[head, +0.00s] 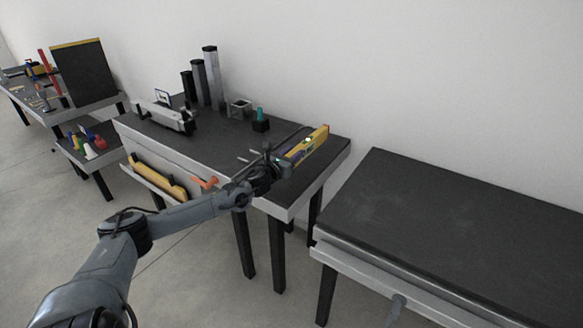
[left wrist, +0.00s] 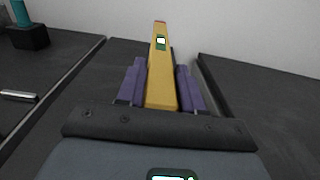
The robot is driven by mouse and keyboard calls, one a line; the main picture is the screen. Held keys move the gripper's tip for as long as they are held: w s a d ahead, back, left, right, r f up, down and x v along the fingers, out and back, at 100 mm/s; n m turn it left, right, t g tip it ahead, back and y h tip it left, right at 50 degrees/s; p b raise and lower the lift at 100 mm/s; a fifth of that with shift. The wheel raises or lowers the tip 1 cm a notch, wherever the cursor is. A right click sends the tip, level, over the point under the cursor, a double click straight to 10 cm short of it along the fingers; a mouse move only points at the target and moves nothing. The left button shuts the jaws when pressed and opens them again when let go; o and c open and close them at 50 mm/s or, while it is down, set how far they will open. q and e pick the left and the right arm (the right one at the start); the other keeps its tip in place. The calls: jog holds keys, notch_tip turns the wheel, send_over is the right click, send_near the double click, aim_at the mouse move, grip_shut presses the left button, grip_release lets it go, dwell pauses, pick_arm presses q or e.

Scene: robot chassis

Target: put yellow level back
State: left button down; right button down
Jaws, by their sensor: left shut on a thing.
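The yellow level (head: 308,146) is over the right end of the middle workbench (head: 215,142), with its long side slanting away toward the wall. My left gripper (head: 286,160) is at its near end. In the left wrist view the level (left wrist: 161,80) runs straight ahead between the two purple fingers of my left gripper (left wrist: 160,90), which is shut on it. A small bright vial window shows near the level's far end. I cannot tell whether the level touches the bench top. My right gripper is not in view.
A black block with a teal tool (head: 261,121), a small grey box (head: 239,108) and dark columns (head: 210,75) stand farther back on the bench. An open drawer with a yellow item (head: 158,180) is below. A bare dark table (head: 450,225) stands at right, across a gap.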

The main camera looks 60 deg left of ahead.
pick_arm(q)
jog(key=shift+s+a+f, duration=0.15)
jog(key=shift+a, duration=0.15)
notch_tip(320, 180, down, 4)
jog(key=shift+r+b, duration=0.2)
jog(key=shift+b, duration=0.85)
jog(key=shift+d+f, duration=0.1)
jog(key=shift+f, duration=0.05)
jog(key=c, duration=0.7)
grip_release()
jog(key=shift+f, duration=0.2)
jog(key=shift+c, duration=0.2)
